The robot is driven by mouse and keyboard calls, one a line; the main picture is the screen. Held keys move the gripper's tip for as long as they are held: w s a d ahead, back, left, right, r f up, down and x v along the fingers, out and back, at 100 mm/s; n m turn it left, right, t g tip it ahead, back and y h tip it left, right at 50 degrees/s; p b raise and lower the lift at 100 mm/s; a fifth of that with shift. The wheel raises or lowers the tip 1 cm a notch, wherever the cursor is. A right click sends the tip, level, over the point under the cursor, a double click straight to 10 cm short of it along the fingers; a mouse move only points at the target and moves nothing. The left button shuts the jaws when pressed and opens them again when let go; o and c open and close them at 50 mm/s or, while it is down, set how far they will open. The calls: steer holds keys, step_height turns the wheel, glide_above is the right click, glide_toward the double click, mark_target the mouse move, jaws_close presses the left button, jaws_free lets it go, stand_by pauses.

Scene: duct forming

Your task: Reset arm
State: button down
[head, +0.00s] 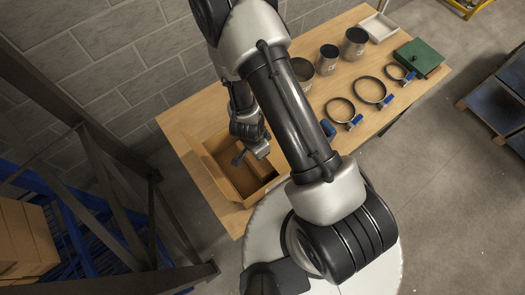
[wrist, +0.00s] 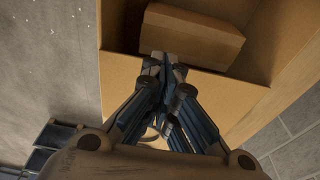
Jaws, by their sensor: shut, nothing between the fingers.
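My gripper (head: 240,158) hangs from my arm above an open cardboard box (head: 213,163) at the left end of the wooden table. In the wrist view, my gripper's fingers (wrist: 160,60) are together and hold nothing. The open box (wrist: 118,35) lies beyond the fingertips, with a smaller closed brown carton (wrist: 192,35) inside it. My arm crosses the middle of the head view and hides part of the table.
On the table (head: 185,122) stand several metal cylinders, such as one (head: 355,43) at the back. Several ring clamps (head: 341,110) lie to the right. A white tray (head: 379,27) and a green case (head: 419,57) sit at the far end. A blue rack (head: 75,225) stands left.

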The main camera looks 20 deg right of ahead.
steer(key=s+a+r, duration=0.2)
steer(key=s+a, duration=0.1)
steer(key=a, duration=0.5)
steer(key=w+a+r+n+t+y+b, duration=0.25)
steer(key=w+r+n+y+b, duration=0.5)
steer(key=b, duration=0.85)
steer(key=s+d+r+n+t+h+b, duration=0.1)
steer(key=s+d+n+h+b, duration=0.4)
steer(key=s+d+b, duration=0.8)
steer(key=shift+s+r+n+b, duration=0.6)
steer(key=shift+s+n+b, duration=0.3)
steer(key=shift+s+n, duration=0.1)
steer(key=shift+t+h, duration=0.25)
